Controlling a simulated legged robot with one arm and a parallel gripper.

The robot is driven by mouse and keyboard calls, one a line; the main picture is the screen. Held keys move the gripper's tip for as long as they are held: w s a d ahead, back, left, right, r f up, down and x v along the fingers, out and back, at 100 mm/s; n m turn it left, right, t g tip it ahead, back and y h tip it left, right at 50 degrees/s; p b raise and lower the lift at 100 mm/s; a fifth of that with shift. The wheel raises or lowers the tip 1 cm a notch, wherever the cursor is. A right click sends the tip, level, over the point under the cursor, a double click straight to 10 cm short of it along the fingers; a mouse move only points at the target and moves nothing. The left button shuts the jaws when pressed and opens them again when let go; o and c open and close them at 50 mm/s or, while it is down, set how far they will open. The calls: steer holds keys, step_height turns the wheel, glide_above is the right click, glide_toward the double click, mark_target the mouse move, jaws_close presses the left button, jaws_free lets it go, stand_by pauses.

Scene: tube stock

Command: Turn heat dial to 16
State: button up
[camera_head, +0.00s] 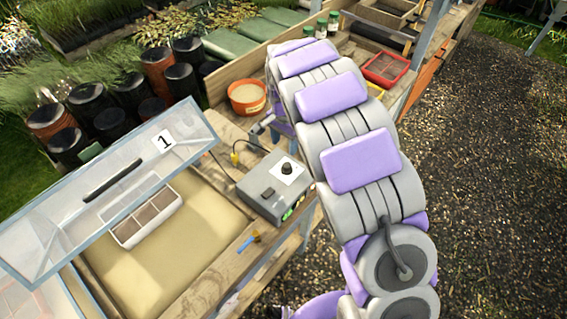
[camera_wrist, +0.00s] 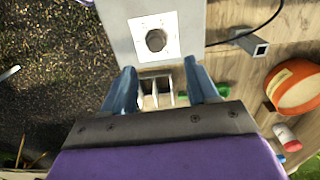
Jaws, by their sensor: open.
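The heat dial (camera_head: 287,168) is a black knob on a white square plate, on top of a grey control box (camera_head: 262,195) on the wooden bench. In the wrist view the dial (camera_wrist: 155,40) is a dark round knob on its white plate, near the top. My gripper (camera_wrist: 163,80) is open, its two blue-grey fingers spread and pointing toward the box. The dial lies beyond the fingertips, roughly centred between them, with nothing in the jaws. The scale numbers and pointer are too small to read. My arm hides the gripper in the head view.
A glazed lid marked 1 (camera_head: 164,141) stands raised over a sandy bed left of the box. An orange pot (camera_head: 247,98) stands behind. A cable and a metal fitting (camera_wrist: 256,46) lie beside the box. Gravel ground is at right.

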glide_above(287, 165)
steer(key=d, duration=0.1)
step_height(287, 165, down, 5)
steer(key=shift+f, duration=0.2)
steer(key=f, duration=0.1)
steer(key=a+f, duration=0.1)
steer(key=f, duration=0.1)
steer(key=a+f+b, duration=0.1)
steer(key=f, duration=0.1)
steer(key=shift+d, duration=0.8)
steer(key=shift+c, duration=0.9)
steer(key=shift+a, duration=0.5)
steer(key=c, duration=0.6)
steer(key=shift+d, duration=0.1)
steer(key=shift+c, duration=1.3)
steer(key=shift+w, duration=0.1)
